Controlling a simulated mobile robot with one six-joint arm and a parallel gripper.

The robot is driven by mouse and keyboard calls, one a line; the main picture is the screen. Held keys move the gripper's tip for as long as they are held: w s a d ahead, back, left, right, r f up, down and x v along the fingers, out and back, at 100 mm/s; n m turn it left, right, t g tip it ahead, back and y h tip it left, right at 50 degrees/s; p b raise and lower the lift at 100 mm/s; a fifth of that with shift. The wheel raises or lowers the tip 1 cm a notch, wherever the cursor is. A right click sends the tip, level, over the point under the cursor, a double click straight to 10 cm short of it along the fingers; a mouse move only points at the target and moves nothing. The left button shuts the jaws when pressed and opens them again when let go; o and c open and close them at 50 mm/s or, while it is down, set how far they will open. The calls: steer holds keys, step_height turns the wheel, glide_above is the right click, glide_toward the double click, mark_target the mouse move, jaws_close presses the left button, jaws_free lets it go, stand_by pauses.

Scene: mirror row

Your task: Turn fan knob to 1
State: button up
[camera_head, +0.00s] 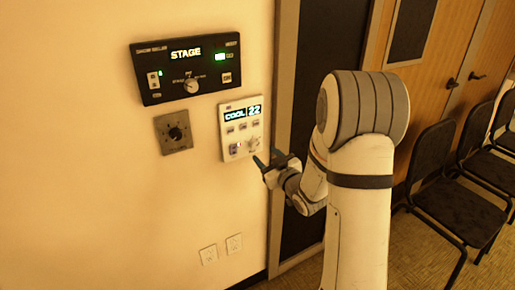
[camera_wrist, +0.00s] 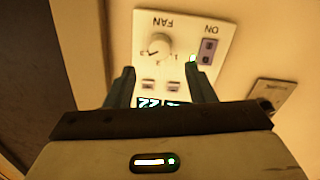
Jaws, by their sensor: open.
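The fan knob (camera_wrist: 160,45) is a round pale knob beside the label FAN on a white wall panel (camera_head: 228,132). The wrist view shows the panel upside down. The knob's setting is too small to read. In the camera_head view the knob (camera_head: 252,143) sits at the panel's lower right. My gripper (camera_head: 266,157) is open and empty, just below and right of the knob. In the wrist view its two fingers (camera_wrist: 160,80) stand apart, with the knob beyond their tips and no contact visible. The panel's display reads COOL 22.
A rocker switch (camera_wrist: 207,50) marked ON is beside the knob. A black STAGE panel (camera_head: 165,85) is above left, and a grey dial plate (camera_head: 174,132) is left. Wall outlets (camera_head: 234,244) are below. Black chairs (camera_head: 460,205) stand at right.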

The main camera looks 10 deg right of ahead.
mark_target(256, 145)
steer(key=x, duration=0.5)
steer(key=shift+w+a+p, duration=0.15)
steer(key=shift+w+p, duration=0.15)
steer(key=shift+p, duration=0.1)
steer(key=shift+c, duration=0.4)
